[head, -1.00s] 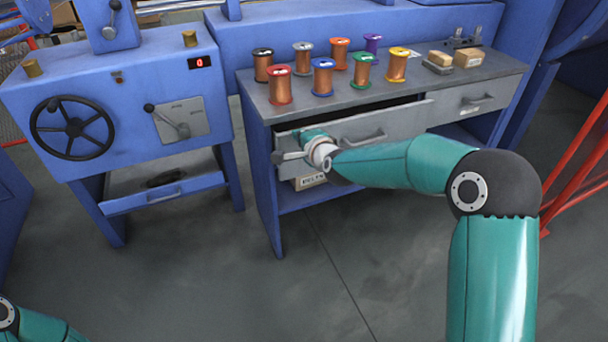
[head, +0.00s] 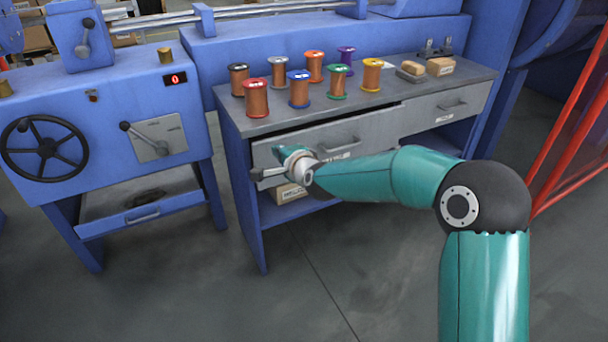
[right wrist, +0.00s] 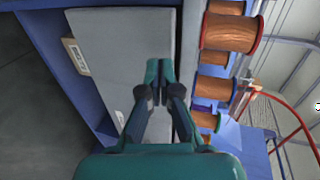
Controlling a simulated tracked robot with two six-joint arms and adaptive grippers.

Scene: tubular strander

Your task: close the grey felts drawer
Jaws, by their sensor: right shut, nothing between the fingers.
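The grey felts drawer (head: 345,135) is the left one under the bench top. Its front carries a bar handle and a label partly behind my right arm. A thin dark gap shows above the front, so it stands slightly open. My right gripper (head: 281,150) is at the left part of the drawer front, left of the handle. In the right wrist view its fingers (right wrist: 158,72) are shut and empty, with the tips at the grey drawer front (right wrist: 115,45); I cannot tell whether they touch. My left gripper is out of view.
Several copper wire spools (head: 299,90) stand on the bench top (head: 420,97) above the drawer. A second grey drawer (head: 470,101) is at the right. A carton (head: 291,190) sits on the shelf below. A blue machine with a handwheel (head: 44,148) stands left. Red bars (head: 570,130) rise at the right.

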